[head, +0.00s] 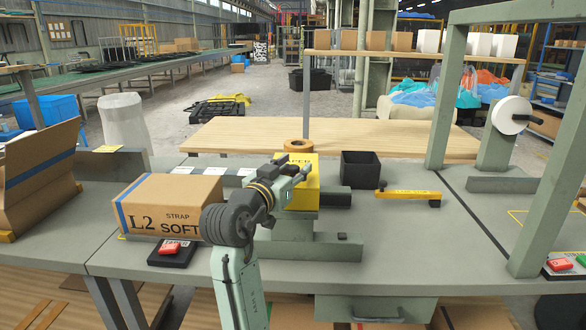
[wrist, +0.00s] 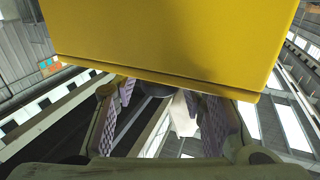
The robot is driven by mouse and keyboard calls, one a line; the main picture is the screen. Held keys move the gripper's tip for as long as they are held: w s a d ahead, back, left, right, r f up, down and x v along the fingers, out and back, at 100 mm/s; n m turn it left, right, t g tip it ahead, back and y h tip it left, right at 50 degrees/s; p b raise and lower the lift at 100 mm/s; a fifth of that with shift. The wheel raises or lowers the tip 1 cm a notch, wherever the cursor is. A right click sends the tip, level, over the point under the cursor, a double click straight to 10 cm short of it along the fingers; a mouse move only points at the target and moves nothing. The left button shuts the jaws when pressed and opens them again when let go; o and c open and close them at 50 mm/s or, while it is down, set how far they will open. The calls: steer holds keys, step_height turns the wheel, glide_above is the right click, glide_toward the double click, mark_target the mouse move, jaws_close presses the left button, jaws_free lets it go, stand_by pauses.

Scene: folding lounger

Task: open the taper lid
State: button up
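The taper is a yellow boxy head (head: 304,190) on a green-grey base (head: 310,248) on the workbench, behind my arm in the head view. Its lid, a yellow panel (wrist: 170,40) with a lip along its lower edge, fills the top of the wrist view. My gripper (head: 287,178) is in front of the yellow head. In the wrist view its two padded fingers (wrist: 163,122) stand apart, just below the lip, with nothing gripped between them. The fingertips reach up close to the lip; whether they touch it I cannot tell. My arm hides part of the taper's left side.
A carton marked "L2 SOFT" (head: 168,207) stands left of my arm, with a red-and-black device (head: 171,252) before it. A black bin (head: 360,169) and a yellow tool (head: 407,195) lie to the right. A green frame (head: 446,90) rises at right.

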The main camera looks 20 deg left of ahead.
jaws_close()
stand_by(0.6)
